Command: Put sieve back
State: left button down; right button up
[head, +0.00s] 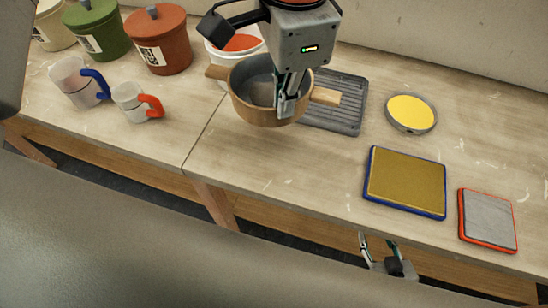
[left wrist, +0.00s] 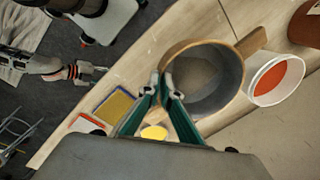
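A round brown pot-like vessel (head: 248,104) with a grey inside and two wooden handles stands out near the middle of the head view. It is large in the left wrist view (left wrist: 215,90). I see no mesh, so I cannot tell whether it is the sieve. My left gripper (head: 285,106) reaches down at its near right rim. In the left wrist view its fingertips (left wrist: 164,84) are close together, with the rim between them. Whether the vessel touches the table is unclear. My right gripper (head: 379,246) is open and empty, off the table's front edge.
A grey ribbed mat (head: 345,110) lies behind the vessel. A white bucket (head: 238,45) with red inside stands behind left. Mugs (head: 137,103) and lidded canisters (head: 160,45) fill the left. A yellow disc (head: 411,111), yellow pad (head: 405,181) and grey pad (head: 487,220) lie right.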

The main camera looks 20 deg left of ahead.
pick_arm(q)
jog(key=shift+f+b, duration=1.75)
jog(key=shift+f, duration=8.05)
jog(key=c, duration=2.3)
grip_release()
jog(key=shift+f, duration=0.15)
